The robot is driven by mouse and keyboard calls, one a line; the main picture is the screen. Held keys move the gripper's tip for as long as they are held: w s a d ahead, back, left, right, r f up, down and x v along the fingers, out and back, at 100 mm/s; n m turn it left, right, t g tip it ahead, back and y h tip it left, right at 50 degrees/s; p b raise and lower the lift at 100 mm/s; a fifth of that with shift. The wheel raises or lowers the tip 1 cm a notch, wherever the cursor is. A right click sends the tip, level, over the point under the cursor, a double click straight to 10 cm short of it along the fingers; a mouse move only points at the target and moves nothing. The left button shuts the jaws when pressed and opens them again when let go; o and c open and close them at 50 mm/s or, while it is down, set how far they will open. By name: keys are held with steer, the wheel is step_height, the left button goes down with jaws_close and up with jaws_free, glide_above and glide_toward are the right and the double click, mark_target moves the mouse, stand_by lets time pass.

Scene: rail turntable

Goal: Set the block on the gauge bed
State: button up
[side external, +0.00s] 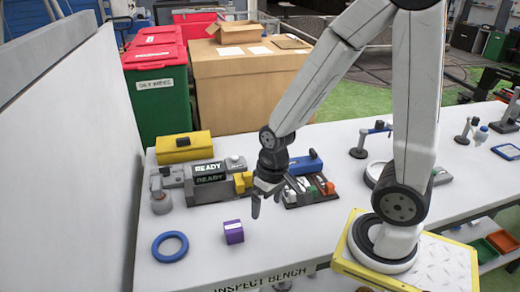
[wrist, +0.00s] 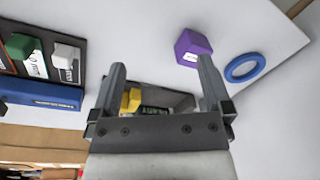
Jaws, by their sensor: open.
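The purple block (side external: 233,232) with a white label lies on the white bench, in front of the grey gauge unit (side external: 208,197). The gauge unit has a display reading READY and a yellow part (side external: 243,182) at its right end; which surface is its bed I cannot tell. My gripper (side external: 268,204) is open and empty, above the bench to the right of the block. In the wrist view my gripper (wrist: 161,66) points down; the block (wrist: 193,48) shows beyond its right finger, and the gauge unit shows partly between the fingers.
A blue ring (side external: 170,247) lies left of the block. A yellow case (side external: 184,147) stands behind the gauge. A dark tray (side external: 310,192) of coloured pieces and a blue item (side external: 306,163) are right of it. The front bench strip near the block is clear.

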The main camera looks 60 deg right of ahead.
mark_target(234, 226)
steer(key=shift+w+a+r+n+t+h, duration=0.2)
steer(key=shift+w+r+n+t+h, duration=0.3)
steer(key=shift+w+r+n+t, duration=0.6)
steer(key=shift+w+r, duration=0.1)
steer(key=shift+w, duration=0.1)
steer(key=w+a+f+n+g, duration=0.1)
steer(key=n, duration=0.1)
steer(key=w+a+f+n, duration=0.1)
steer(key=n, duration=0.2)
steer(key=w+a+f+n+g, duration=0.1)
steer(key=n, duration=0.1)
steer(key=shift+w+f+n+g, duration=0.3)
steer(key=shift+w+f, duration=0.05)
steer(key=shift+f, duration=0.05)
steer(key=shift+w+a+f+n, duration=0.4)
steer(key=shift+f+n, duration=0.1)
steer(key=shift+n, duration=0.4)
steer(key=shift+f, duration=1.3)
steer(key=shift+f, duration=0.15)
